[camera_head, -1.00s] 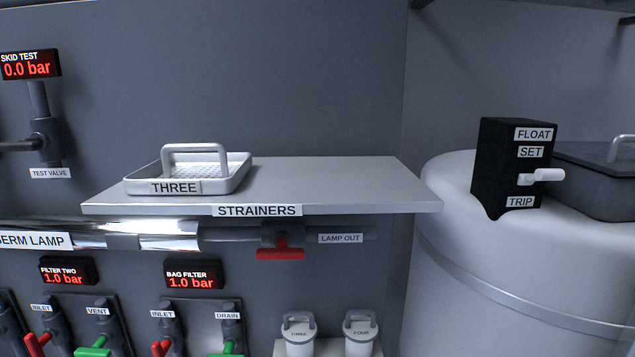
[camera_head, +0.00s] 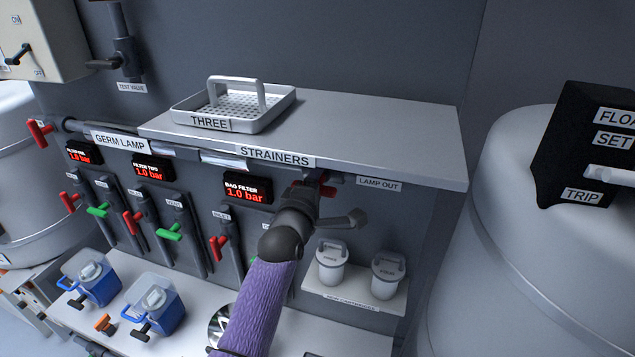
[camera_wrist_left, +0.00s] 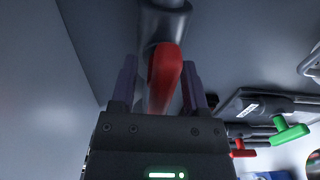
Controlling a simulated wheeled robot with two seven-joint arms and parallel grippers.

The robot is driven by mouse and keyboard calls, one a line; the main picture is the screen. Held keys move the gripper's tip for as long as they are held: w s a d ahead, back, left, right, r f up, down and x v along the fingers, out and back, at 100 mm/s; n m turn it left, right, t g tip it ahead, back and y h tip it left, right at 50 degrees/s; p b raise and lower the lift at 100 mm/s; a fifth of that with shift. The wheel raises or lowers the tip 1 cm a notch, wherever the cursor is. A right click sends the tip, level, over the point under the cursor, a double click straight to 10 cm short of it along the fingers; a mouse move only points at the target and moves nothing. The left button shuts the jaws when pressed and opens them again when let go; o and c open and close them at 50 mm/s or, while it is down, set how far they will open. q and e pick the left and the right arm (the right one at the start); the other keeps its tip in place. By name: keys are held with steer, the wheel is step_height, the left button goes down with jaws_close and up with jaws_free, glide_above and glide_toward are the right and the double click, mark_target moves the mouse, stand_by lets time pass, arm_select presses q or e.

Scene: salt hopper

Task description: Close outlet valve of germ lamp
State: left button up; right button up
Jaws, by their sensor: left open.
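The germ lamp's outlet valve has a red handle (camera_head: 328,188) beside the LAMP OUT label (camera_head: 380,184), under the front edge of the strainer shelf. In the head view my left gripper (camera_head: 316,182) is at this valve and hides most of it. In the left wrist view the red handle (camera_wrist_left: 164,72) lies between the two fingers of the left gripper (camera_wrist_left: 160,88). The fingers are open on either side of it, and I cannot tell whether either touches it. The dark valve body (camera_wrist_left: 163,22) is just beyond. The germ lamp label (camera_head: 119,142) is to the left. My right gripper is not in view.
The strainer shelf (camera_head: 400,135) overhangs the valve and carries tray THREE (camera_head: 262,118). Two white canisters (camera_head: 332,264) stand on a small ledge below right. Red and green valve handles (camera_head: 170,235) line the panel to the left. A large tank (camera_head: 500,260) is at the right.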

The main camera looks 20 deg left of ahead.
arm_select(q)
steer(key=shift+w, duration=0.15)
steer(key=shift+c, duration=0.7)
jaws_close()
